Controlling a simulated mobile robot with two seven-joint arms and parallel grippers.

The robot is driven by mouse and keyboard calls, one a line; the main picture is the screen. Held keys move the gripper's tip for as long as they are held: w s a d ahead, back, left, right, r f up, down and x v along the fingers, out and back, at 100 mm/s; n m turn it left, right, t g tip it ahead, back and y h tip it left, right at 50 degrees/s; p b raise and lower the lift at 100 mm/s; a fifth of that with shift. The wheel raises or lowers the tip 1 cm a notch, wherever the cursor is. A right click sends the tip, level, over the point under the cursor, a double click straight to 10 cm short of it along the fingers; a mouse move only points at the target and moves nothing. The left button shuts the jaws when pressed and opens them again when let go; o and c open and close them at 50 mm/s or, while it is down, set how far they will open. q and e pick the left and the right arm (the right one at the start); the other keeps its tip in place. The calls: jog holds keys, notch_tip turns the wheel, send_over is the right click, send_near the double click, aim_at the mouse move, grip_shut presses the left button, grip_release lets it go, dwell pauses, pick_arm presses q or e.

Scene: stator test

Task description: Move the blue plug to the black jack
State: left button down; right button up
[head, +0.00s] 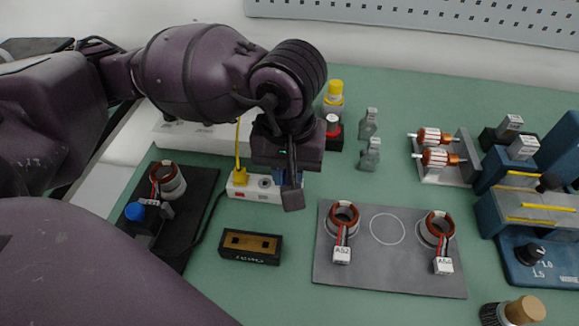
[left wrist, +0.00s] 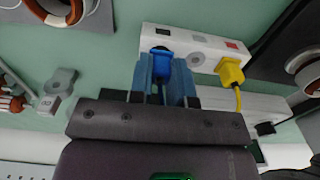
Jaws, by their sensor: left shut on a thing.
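My left gripper (head: 290,188) is over the right end of a white socket strip (head: 262,195), pointing down. It is shut on the blue plug (left wrist: 161,62), which sits between the two fingers in the left wrist view. The plug is at the strip's end; I cannot tell whether it is fully seated. A small black square mark (left wrist: 162,31) is on the strip beside the plug, perhaps marking the black jack, whose opening I cannot see. An empty grey round socket (left wrist: 197,60) lies between the blue plug and the yellow plug (left wrist: 232,72). My right gripper is not in view.
A black box with a tan inset (head: 251,246) lies in front of the strip. A grey plate (head: 388,284) with two copper-wound stators is to the right. Yellow and red-black containers (head: 333,95) stand behind the gripper. A yellow cord (head: 238,145) rises near the arm.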

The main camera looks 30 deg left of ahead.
pick_arm(q)
jog(key=shift+f, duration=0.35)
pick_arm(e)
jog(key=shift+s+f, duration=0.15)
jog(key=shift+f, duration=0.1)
pick_arm(q)
jog(key=c, duration=1)
grip_release()
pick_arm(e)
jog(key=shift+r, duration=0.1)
pick_arm(q)
notch_tip(320, 180, up, 3)
jog(key=shift+w+r, duration=0.1)
notch_tip(320, 180, up, 7)
jog(key=shift+f+p, duration=0.1)
jog(key=shift+p, duration=0.9)
jog(key=shift+r, duration=0.5)
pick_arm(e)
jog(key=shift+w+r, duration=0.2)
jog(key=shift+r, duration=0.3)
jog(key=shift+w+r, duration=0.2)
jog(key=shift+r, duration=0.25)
